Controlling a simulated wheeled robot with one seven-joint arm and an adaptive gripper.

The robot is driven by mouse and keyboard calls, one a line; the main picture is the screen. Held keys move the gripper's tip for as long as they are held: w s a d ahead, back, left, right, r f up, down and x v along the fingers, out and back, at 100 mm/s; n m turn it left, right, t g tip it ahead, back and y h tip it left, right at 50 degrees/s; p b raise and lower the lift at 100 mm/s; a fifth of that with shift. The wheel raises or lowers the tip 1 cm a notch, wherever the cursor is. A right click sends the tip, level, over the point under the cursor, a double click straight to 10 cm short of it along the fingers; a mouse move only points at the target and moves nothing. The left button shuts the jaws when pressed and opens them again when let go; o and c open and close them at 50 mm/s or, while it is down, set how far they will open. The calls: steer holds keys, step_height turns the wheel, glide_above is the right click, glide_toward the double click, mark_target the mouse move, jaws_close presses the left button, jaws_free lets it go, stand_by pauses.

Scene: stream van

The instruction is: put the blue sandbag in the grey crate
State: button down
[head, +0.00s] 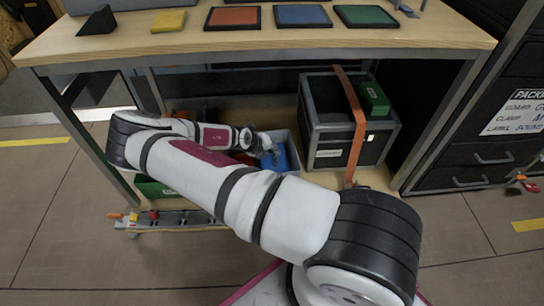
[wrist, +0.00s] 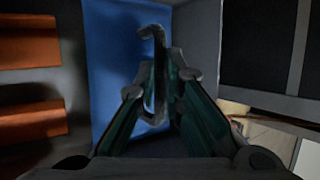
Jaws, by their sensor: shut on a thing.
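The blue sandbag (head: 281,158) is low in the grey crate (head: 294,150) on the shelf under the bench, partly hidden by my gripper. In the wrist view the blue sandbag (wrist: 108,60) fills the middle, beside a grey crate wall (wrist: 199,50). My gripper (head: 268,152) reaches into the crate from the left. In the wrist view my gripper (wrist: 160,85) is shut on the blue sandbag; the exact contact is dark. I cannot tell whether the bag touches the crate floor.
Orange blocks (wrist: 30,55) lie left of the bag. A black case (head: 335,120) with an orange strap and a green box (head: 374,98) stands close on the right. The bench top (head: 300,43) is above my forearm. A rail (head: 175,219) lies along the shelf front.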

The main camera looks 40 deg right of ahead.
steer(key=shift+f+b, duration=0.4)
steer(key=shift+f, duration=0.8)
steer(key=shift+f, duration=0.15)
steer(key=c, duration=1.7)
jaws_free()
steer(key=p+v, duration=0.4)
steer(key=v, duration=0.8)
